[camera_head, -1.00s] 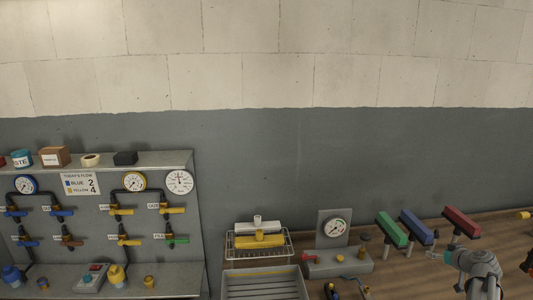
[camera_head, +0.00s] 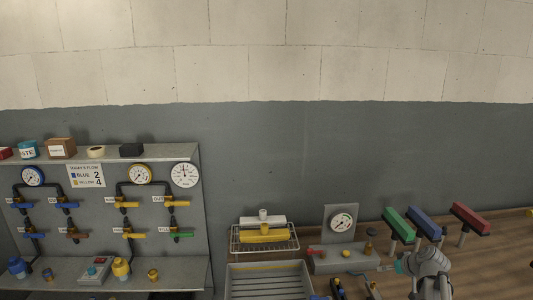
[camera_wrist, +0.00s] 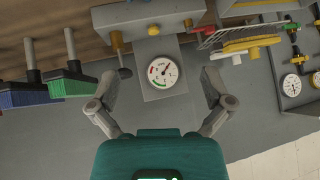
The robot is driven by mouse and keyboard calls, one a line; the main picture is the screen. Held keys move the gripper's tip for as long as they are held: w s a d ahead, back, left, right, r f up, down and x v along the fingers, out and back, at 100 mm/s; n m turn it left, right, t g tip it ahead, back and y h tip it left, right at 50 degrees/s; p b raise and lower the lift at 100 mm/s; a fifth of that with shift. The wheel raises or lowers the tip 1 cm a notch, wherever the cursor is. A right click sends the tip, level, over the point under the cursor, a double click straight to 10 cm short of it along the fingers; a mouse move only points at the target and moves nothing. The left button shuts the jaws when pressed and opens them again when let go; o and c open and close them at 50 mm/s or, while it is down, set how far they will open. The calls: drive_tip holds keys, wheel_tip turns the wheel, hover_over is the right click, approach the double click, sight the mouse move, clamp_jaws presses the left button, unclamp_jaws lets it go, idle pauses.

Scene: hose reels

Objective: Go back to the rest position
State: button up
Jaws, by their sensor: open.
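My gripper (camera_wrist: 158,108) is open and empty in the wrist view, its two grey fingers spread apart. Between and beyond them stands a grey panel with a round white gauge (camera_wrist: 163,73). The same gauge (camera_head: 342,221) shows in the head view on the bench, left of my arm. In the head view my arm stands at the lower right, in front of the coloured blocks, and the finger detail there is too small to make out. Nothing is held.
A wire rack (camera_head: 264,240) and a slatted tray (camera_head: 268,280) lie left of the gauge. A valve panel (camera_head: 105,205) stands at the left. The wall above is clear.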

drive_tip(key=s+a+f+g+h+b, duration=0.1)
drive_tip(key=s+a+f, duration=0.3)
drive_tip(key=a, duration=0.4)
drive_tip(key=s+a+f+m+g+h+b, duration=0.1)
drive_tip(key=s+a+f+g+b, duration=0.2)
drive_tip(key=s+a, duration=0.3)
drive_tip(key=s+a+f+g+h+b, duration=0.1)
drive_tip(key=s+a+f+g, duration=0.3)
drive_tip(key=a, duration=0.6)
drive_tip(key=shift+s+a+f+m+b, duration=0.15)
drive_tip(key=shift+s+f+m+b, duration=0.25)
drive_tip(key=shift+s+b, duration=0.3)
